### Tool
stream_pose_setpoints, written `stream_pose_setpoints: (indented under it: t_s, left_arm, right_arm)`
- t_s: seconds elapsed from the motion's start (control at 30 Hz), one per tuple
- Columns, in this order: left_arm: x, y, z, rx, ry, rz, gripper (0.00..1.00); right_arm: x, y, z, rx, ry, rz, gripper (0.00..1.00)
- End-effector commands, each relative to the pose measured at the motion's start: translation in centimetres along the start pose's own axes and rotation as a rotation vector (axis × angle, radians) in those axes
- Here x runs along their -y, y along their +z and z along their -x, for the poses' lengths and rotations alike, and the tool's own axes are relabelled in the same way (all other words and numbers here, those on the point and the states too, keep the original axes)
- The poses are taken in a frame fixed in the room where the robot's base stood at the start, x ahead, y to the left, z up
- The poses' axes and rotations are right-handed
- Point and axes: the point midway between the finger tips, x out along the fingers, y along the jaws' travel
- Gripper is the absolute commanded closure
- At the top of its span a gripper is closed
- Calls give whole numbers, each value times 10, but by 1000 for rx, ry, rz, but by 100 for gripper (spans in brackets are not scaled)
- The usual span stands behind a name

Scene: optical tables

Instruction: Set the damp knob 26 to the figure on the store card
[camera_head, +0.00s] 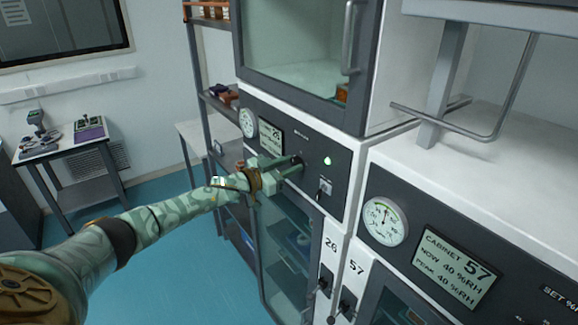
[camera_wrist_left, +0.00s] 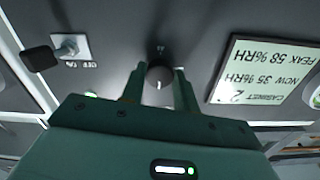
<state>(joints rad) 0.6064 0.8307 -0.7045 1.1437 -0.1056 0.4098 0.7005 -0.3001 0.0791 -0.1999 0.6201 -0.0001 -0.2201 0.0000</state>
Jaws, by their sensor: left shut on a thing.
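The damp knob (camera_wrist_left: 159,77) is a round dark knob on the dark front panel of cabinet 26 (camera_head: 340,150). A short pale mark shows on its face in the left wrist view, toward the bottom of that picture. My left gripper (camera_head: 296,165) is shut on the knob, with one green finger on each side of it (camera_wrist_left: 158,88). In the head view the fingers mostly hide the knob. The panel's display (camera_wrist_left: 265,75), upside down in the wrist view, reads NOW 35 %RH and PEAK 58 %RH. I see no readable store card. My right gripper is not in view.
A round gauge (camera_head: 248,123) sits left of the display; a lit green lamp (camera_head: 327,161) and a switch (camera_head: 325,188) sit right of the gripper. Cabinet 57's gauge (camera_head: 385,221) and display (camera_head: 455,269) are nearer. A side table (camera_head: 62,147) stands far left, with open blue floor between.

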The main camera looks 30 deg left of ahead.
Motion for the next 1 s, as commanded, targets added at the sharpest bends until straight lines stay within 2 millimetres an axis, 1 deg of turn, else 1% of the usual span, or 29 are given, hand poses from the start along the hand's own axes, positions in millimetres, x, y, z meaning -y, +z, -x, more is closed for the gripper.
stream_pose_setpoints:
  t_s: [0.03,0.07,0.1,0.13,0.4,0.47,0.53,0.63,0.8,1.0]
  left_arm:
    - [-1,3,1,6,1,1,92]
    - [-1,3,1,6,1,1,61]
    - [-1,3,1,6,1,1,50]
    - [-1,3,1,5,1,1,48]
    - [0,2,1,3,1,0,48]
    - [0,2,4,3,1,0,48]
    - [0,4,12,4,0,-1,48]
    - [-1,4,31,6,3,-3,48]
    - [-1,8,76,9,2,0,48]
    - [-2,6,118,9,3,1,48]
  right_arm:
    - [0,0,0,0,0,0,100]
    - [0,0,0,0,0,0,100]
    - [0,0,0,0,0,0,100]
    - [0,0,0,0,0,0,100]
    - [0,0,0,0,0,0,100]
    - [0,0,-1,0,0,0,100]
    - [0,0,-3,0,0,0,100]
    - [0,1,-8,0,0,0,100]
    - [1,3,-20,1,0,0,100]
    - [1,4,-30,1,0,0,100]
